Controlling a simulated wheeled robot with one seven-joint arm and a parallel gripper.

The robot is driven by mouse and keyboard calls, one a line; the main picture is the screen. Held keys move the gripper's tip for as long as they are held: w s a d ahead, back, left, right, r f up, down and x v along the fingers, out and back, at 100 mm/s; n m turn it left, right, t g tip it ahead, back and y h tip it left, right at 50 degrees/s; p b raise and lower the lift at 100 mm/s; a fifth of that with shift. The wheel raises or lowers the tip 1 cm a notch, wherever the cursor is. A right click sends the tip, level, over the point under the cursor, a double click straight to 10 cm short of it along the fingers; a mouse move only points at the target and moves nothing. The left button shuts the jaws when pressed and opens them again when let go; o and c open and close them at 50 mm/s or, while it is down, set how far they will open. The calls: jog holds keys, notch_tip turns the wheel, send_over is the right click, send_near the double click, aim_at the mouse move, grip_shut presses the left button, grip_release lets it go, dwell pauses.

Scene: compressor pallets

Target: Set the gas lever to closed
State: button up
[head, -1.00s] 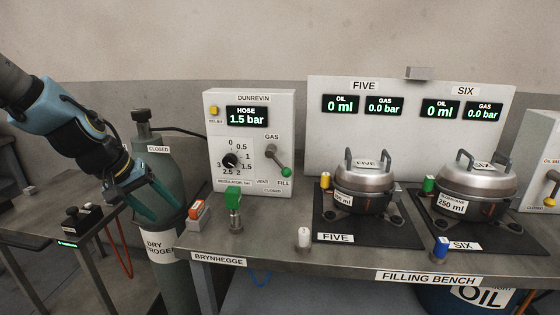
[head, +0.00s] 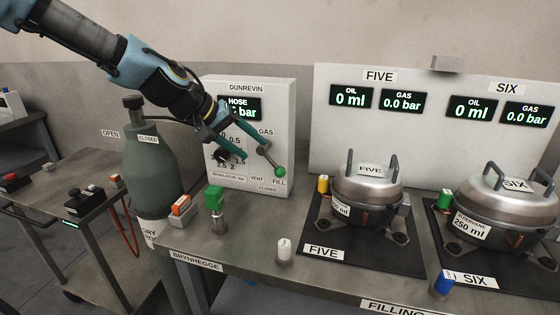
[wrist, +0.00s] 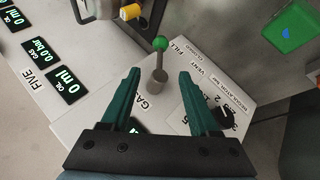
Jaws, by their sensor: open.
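The gas lever is a grey arm with a green knob (head: 280,171), on the white DUNREVIN panel (head: 285,110). Its knob points down and right, by the FILL label; the CLOSED label (head: 268,188) is below. In the wrist view the green knob (wrist: 160,44) shows just beyond my fingertips, with the lever's base between them. My gripper (head: 245,150) is open in front of the panel, its fingers (wrist: 160,78) on either side of the lever's line. I cannot tell whether either finger touches it. My gripper hides part of the hose display and regulator dial.
A green-capped fitting (head: 215,198) and an orange-topped block (head: 181,205) stand on the bench below the panel. A gas cylinder (head: 150,170) is at left.

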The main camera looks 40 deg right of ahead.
aim_at(270, 161)
jog(key=p+x, duration=0.1)
jog(key=x, duration=0.9)
jog(key=shift+p, duration=0.4)
grip_shut()
